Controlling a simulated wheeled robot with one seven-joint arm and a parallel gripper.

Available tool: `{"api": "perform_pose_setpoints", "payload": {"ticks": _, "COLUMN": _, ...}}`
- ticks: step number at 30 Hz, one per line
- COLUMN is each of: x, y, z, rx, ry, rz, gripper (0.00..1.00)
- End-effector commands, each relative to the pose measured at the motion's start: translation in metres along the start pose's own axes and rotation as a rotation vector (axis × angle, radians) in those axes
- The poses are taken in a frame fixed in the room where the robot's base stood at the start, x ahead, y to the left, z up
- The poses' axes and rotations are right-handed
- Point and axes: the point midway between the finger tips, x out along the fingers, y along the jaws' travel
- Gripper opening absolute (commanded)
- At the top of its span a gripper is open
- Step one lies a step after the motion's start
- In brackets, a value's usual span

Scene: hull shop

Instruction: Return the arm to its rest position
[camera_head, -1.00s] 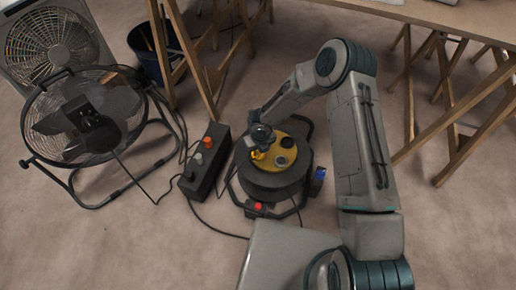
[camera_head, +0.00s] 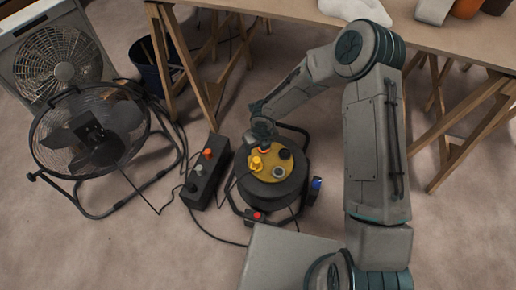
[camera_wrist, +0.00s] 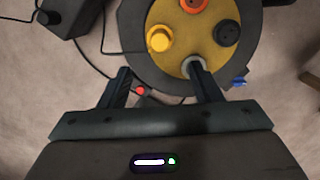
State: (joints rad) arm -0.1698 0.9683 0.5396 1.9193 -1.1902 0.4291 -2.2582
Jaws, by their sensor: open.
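My gripper (camera_wrist: 158,84) is open, its two dark fingers apart with nothing between them. In the wrist view they point at the near edge of a black cable reel (camera_wrist: 133,62) with a round yellow top (camera_wrist: 186,50). In the head view my arm reaches down from the right and its gripper (camera_head: 262,140) is over the back of the reel (camera_head: 272,193). The gripper hides part of the reel's top, and its fingers are hard to make out there. A yellow plug (camera_wrist: 158,38) sits in the yellow top, beside a black socket (camera_wrist: 226,34) and an orange-ringed one (camera_wrist: 193,3).
A black control box (camera_head: 206,172) with knobs stands left of the reel. A round floor fan (camera_head: 92,135), a box fan (camera_head: 60,52) and a dark bucket (camera_head: 150,68) are further left. A wooden trestle table (camera_head: 290,9) spans the back. Cables cross the floor.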

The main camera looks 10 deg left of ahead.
Motion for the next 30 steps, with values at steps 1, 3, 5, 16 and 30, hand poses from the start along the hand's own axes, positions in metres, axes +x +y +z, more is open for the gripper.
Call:
{"api": "perform_pose_setpoints", "payload": {"ticks": 1, "x": -0.004, "y": 0.000, "z": 0.000, "rx": 0.000, "ry": 0.000, "rz": 0.000, "gripper": 0.58}}
{"api": "perform_pose_setpoints", "payload": {"ticks": 3, "x": -0.006, "y": 0.000, "z": 0.000, "rx": 0.000, "ry": 0.000, "rz": 0.000, "gripper": 0.58}}
{"api": "perform_pose_setpoints", "payload": {"ticks": 5, "x": -0.006, "y": 0.000, "z": 0.000, "rx": 0.000, "ry": 0.000, "rz": 0.000, "gripper": 0.58}}
{"api": "perform_pose_setpoints", "payload": {"ticks": 16, "x": -0.005, "y": 0.000, "z": 0.000, "rx": 0.000, "ry": 0.000, "rz": 0.000, "gripper": 0.58}}
{"api": "perform_pose_setpoints", "payload": {"ticks": 30, "x": -0.132, "y": -0.067, "z": -0.008, "rx": 0.524, "ry": -0.016, "rz": -0.157, "gripper": 0.58}}
